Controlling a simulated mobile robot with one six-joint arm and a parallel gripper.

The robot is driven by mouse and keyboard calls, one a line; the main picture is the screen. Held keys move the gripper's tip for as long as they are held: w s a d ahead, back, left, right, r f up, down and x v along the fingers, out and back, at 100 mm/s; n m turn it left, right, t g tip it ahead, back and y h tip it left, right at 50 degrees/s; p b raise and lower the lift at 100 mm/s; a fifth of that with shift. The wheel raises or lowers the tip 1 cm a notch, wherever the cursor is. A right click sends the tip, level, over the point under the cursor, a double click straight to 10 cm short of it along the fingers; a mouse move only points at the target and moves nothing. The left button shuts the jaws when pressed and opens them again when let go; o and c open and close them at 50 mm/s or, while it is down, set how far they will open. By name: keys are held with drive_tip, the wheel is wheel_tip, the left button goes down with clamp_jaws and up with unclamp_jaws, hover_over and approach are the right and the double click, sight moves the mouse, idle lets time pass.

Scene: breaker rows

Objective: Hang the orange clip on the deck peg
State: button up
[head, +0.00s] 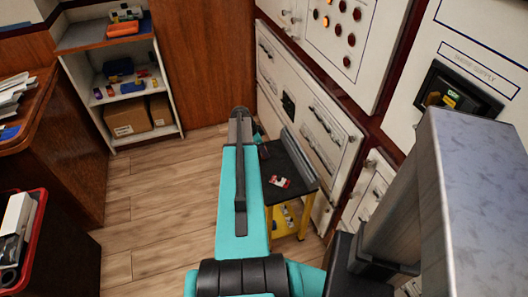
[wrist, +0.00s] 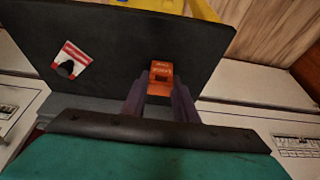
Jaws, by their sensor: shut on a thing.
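My gripper (wrist: 160,92) is shut on the orange clip (wrist: 162,71), a small block with dark lettering between the fingertips in the wrist view. Behind it lies the black deck (wrist: 130,50). A red and white tag (wrist: 70,54) lies on the deck with a small black knob-like piece (wrist: 65,69) at it; I cannot tell whether this is the peg. In the head view my gripper (head: 240,116) points away, left of the deck (head: 297,172), and the clip is hidden. The tag also shows there (head: 280,181).
The deck tops a yellow stand (head: 283,218) against white breaker panels (head: 310,115). A grey strip (head: 299,157) runs along its panel side. A shelf with boxes (head: 130,115) stands at the back left. Wooden floor (head: 160,195) is open left of my arm.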

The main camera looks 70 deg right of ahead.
drive_tip(key=shift+r, duration=0.15)
drive_tip(key=shift+r, duration=0.75)
drive_tip(key=shift+a+r+b, duration=0.15)
drive_tip(key=shift+r+b, duration=0.2)
drive_tip(key=shift+r, duration=0.6)
drive_tip(key=a+r+b, duration=0.1)
drive_tip(key=a, duration=1.4)
drive_tip(key=shift+a+r+b, duration=0.2)
drive_tip(key=shift+a+b, duration=0.15)
drive_tip(key=shift+w, duration=0.1)
drive_tip(key=shift+w, duration=0.1)
